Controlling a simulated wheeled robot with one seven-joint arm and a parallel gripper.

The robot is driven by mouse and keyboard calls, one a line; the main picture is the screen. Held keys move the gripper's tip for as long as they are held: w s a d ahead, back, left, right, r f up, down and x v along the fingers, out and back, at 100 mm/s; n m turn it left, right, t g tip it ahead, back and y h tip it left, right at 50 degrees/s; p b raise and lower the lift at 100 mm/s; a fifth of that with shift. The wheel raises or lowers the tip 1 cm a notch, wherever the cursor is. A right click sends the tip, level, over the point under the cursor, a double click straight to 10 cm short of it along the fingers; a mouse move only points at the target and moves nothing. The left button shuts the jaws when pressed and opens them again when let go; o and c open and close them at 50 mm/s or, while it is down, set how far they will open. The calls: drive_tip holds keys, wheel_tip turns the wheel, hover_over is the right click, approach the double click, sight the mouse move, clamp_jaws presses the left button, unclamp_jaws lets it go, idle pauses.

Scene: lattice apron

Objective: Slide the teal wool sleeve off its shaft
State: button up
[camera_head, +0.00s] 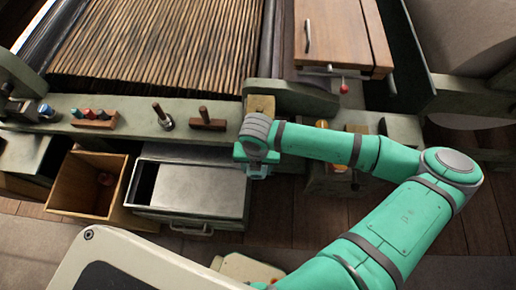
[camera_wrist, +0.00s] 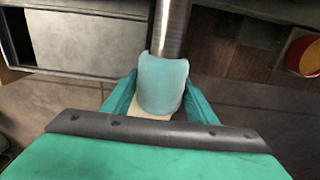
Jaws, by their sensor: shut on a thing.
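The pale teal wool sleeve (camera_wrist: 162,88) sits between my fingers in the wrist view. My gripper (camera_wrist: 160,98) is shut on it, with one teal finger on each side. The grey metal shaft (camera_wrist: 171,30) runs down from the top of that view to the sleeve's upper edge. The sleeve appears to be around the shaft's near end, but how much shaft is inside is hidden. In the head view my gripper (camera_head: 256,172) is low beside the green bench's front edge, right of the grey metal box. The sleeve and shaft cannot be made out there.
An open wooden bin (camera_head: 62,190) and a grey metal box (camera_head: 190,190) stand left of my gripper. The green bench rail (camera_head: 135,122) carries pegs and small tools. A round red-rimmed container (camera_wrist: 303,55) is at the wrist view's right. Dark floor lies below.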

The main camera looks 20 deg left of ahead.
drive_tip(key=shift+s+d, duration=0.25)
drive_tip(key=shift+s, duration=0.7)
drive_tip(key=shift+s+d, duration=0.3)
drive_tip(key=shift+s, duration=0.6)
drive_tip(key=shift+s+d, duration=0.25)
drive_tip(key=shift+s, duration=0.7)
drive_tip(key=shift+s+d+r, duration=0.3)
drive_tip(key=shift+s+r, duration=0.45)
drive_tip(key=shift+s, duration=0.25)
drive_tip(key=shift+s+d+r, duration=0.3)
drive_tip(key=shift+s+r, duration=0.45)
drive_tip(key=shift+s, duration=0.2)
